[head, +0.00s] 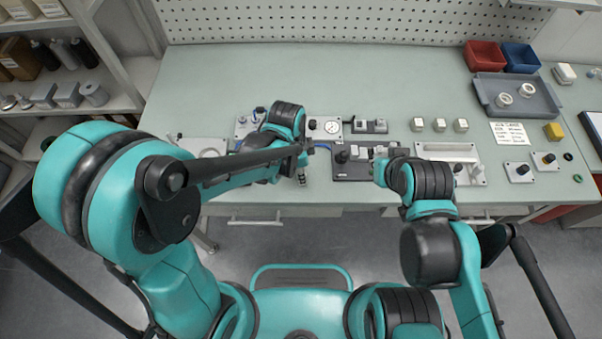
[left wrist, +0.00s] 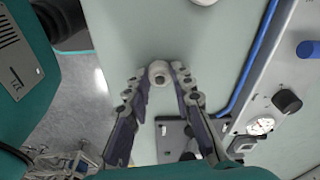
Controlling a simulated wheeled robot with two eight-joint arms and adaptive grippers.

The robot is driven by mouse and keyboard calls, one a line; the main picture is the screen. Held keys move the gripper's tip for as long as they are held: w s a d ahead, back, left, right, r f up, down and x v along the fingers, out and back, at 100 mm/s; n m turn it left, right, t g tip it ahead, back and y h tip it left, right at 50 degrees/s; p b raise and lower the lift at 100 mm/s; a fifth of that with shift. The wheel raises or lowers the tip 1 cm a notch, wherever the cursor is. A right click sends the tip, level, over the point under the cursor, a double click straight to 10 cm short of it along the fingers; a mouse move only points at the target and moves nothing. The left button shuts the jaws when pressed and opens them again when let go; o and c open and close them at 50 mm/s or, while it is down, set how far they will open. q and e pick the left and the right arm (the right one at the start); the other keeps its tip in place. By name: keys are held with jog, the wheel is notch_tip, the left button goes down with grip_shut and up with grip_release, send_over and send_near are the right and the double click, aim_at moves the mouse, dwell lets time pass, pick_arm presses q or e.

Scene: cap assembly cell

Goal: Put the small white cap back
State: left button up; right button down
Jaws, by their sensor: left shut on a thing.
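My left gripper (left wrist: 160,76) is shut on a small white cap (left wrist: 157,67), a round piece with a hole in its end, held between the fingertips over the pale green bench top. In the head view the left arm comes in from the left, and its gripper is mostly hidden behind its own links near the bench's front edge. My right gripper (head: 381,172) is by the dark fixture plate (head: 348,172); its fingers are too small to tell open from shut. Several small pale blocks (head: 439,125) stand in a row behind it; I cannot tell whether they are caps.
A panel with a gauge (left wrist: 260,126), a black knob (left wrist: 287,101) and a blue hose (left wrist: 248,68) lies at the right in the wrist view. Red (head: 484,56) and blue bins (head: 521,57) and a grey tray (head: 543,108) stand back right. The back middle is clear.

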pick_arm(q)
jog(key=shift+f, duration=0.2)
jog(key=o, duration=0.6)
jog(key=shift+r, duration=0.1)
jog(key=shift+o, duration=0.2)
jog(key=shift+r, duration=0.1)
